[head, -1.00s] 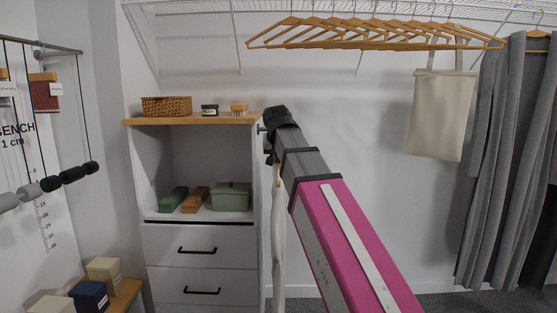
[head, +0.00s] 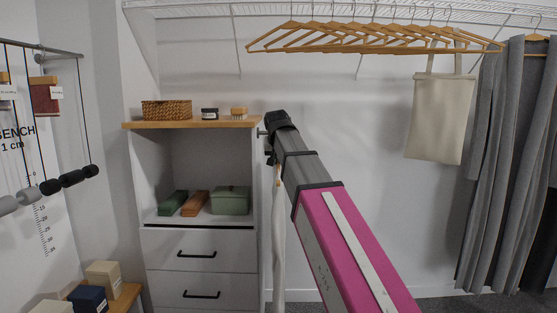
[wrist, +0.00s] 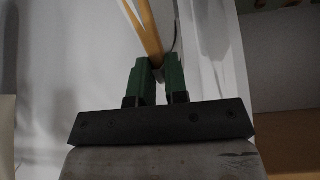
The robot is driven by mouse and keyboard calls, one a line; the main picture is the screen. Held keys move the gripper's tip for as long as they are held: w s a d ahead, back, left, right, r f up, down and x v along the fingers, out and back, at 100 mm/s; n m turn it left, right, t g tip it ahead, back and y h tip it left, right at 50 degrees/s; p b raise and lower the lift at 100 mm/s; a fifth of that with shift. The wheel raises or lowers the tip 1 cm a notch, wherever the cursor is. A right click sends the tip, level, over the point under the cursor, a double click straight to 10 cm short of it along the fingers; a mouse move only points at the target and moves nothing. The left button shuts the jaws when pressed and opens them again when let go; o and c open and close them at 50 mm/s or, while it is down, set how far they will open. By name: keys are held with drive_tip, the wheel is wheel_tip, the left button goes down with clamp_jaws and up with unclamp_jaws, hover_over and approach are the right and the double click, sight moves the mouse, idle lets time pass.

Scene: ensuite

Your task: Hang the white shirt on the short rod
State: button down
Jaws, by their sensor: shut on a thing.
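The white shirt (head: 279,245) hangs edge-on below the end of my arm in the head view, beside the right side of the white cabinet. Its wooden hanger (wrist: 148,30) shows in the wrist view, running up from between the green fingertips. My gripper (wrist: 159,72) is shut on the hanger near its metal part. In the head view my arm mostly hides the gripper. A small grey stub (head: 261,132) shows between the cabinet's side and my arm; it may be the short rod, but I cannot tell. Whether the hanger hook touches any rod is hidden.
The cabinet (head: 195,247) has a wooden top with a basket (head: 166,110) and small items. Wooden hangers (head: 375,38) and a cream bag (head: 440,118) hang from the wire shelf, with grey curtains (head: 510,170) at right. The wall right of my arm is clear.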

drive_tip(key=shift+w+x, duration=0.25)
drive_tip(key=shift+x, duration=2.2)
drive_tip(key=shift+r, duration=0.1)
drive_tip(key=c, duration=1.1)
unclamp_jaws()
drive_tip(key=shift+o, duration=0.2)
